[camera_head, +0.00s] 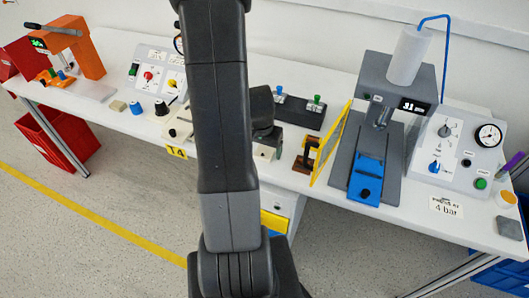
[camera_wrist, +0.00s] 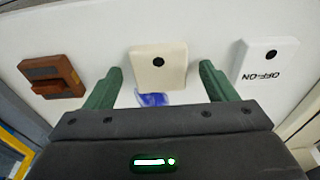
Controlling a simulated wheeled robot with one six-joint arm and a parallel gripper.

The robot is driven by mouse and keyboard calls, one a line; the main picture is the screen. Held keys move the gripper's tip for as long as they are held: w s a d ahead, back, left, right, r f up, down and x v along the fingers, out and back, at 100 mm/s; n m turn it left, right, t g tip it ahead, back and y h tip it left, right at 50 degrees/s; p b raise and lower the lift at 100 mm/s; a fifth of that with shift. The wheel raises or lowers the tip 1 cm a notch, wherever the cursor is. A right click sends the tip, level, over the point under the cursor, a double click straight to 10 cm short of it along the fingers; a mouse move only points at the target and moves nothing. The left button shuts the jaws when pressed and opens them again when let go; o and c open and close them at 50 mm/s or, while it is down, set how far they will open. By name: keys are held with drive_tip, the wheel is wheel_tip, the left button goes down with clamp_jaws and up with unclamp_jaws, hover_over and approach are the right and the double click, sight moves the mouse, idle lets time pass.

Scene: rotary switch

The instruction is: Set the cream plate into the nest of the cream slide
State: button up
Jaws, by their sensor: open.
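A cream plate-like block (camera_wrist: 158,62) with a dark round spot on its top lies on the white surface in the wrist view. My gripper (camera_wrist: 161,72) is open, with one green finger to the left of the block and one to the right. Gaps show on both sides, and I cannot tell whether the fingertips are level with it. In the head view my arm hides most of this area; a pale piece (camera_head: 265,152) shows just right of the arm. I cannot clearly make out the cream slide or its nest; a cream unit (camera_head: 178,131) is partly hidden left of the arm.
A brown block (camera_wrist: 52,76) lies left of the cream block, and a white OFF-ON plate (camera_wrist: 266,66) right of it. In the head view, a yellow-framed panel (camera_head: 331,143) and a grey press with a blue slide (camera_head: 366,178) stand to the right. Control boxes line the bench.

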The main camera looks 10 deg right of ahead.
drive_tip(key=shift+c, duration=0.2)
drive_tip(key=c, duration=1)
